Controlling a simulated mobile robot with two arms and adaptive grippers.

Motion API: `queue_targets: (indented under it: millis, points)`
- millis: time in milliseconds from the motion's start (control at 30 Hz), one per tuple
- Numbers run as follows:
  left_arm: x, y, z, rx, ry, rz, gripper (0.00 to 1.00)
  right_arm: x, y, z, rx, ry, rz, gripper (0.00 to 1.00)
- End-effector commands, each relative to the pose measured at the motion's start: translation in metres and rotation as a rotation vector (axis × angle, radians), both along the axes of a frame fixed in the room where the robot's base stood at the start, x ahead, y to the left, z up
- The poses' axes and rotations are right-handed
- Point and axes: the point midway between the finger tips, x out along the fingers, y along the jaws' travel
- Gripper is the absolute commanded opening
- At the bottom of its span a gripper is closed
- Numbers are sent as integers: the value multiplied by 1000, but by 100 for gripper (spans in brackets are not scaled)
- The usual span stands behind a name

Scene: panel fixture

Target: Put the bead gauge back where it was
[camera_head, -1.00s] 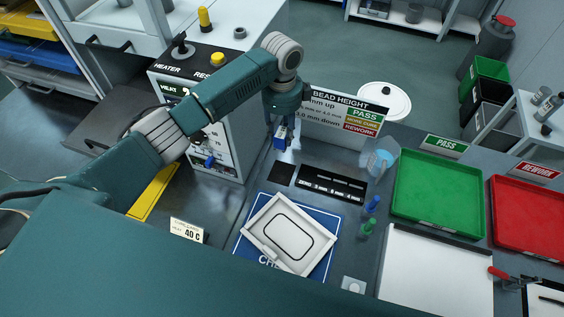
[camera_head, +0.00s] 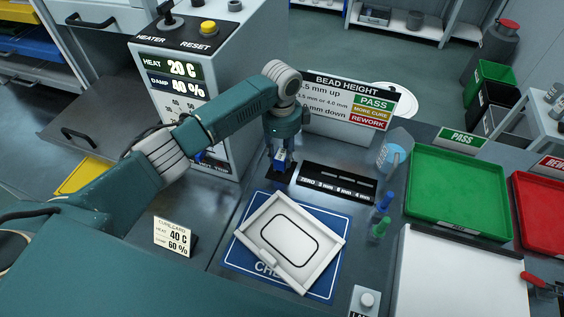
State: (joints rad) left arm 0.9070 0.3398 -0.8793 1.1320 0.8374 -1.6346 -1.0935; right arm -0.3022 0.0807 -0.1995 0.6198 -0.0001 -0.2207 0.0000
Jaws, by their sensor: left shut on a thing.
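My left gripper (camera_head: 279,160) points down and is shut on the bead gauge (camera_head: 280,166), a small blue and white piece. The gauge is at or just above a black square pad (camera_head: 284,177), left of the black strip marked ZERO and millimetre steps (camera_head: 337,183). I cannot tell whether the gauge touches the pad. The gripper partly hides the gauge. My right gripper is not in view.
A white framed panel with a black bead loop (camera_head: 290,242) lies on the blue mat (camera_head: 335,278). Blue and green bottles (camera_head: 382,215) stand right of it. The bead height sign (camera_head: 350,107) stands behind the gripper. Green (camera_head: 457,190) and red (camera_head: 540,205) trays are at right.

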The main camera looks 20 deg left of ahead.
Motion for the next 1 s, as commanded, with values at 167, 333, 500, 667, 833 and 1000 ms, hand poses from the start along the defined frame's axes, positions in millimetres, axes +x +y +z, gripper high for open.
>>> queue_targets:
  millis: [167,333,500,667,833,1000]
  points:
    - [1,0,-17,0,-2,0,2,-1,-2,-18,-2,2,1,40]
    - [1,0,-15,0,-2,0,2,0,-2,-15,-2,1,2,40]
    - [0,0,-19,-1,-1,0,2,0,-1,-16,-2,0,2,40]
    - [0,0,-19,0,0,-1,52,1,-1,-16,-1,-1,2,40]
    - [0,0,-19,0,0,0,52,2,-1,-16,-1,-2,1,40]
    - [0,0,-15,0,-1,0,52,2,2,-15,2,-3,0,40]
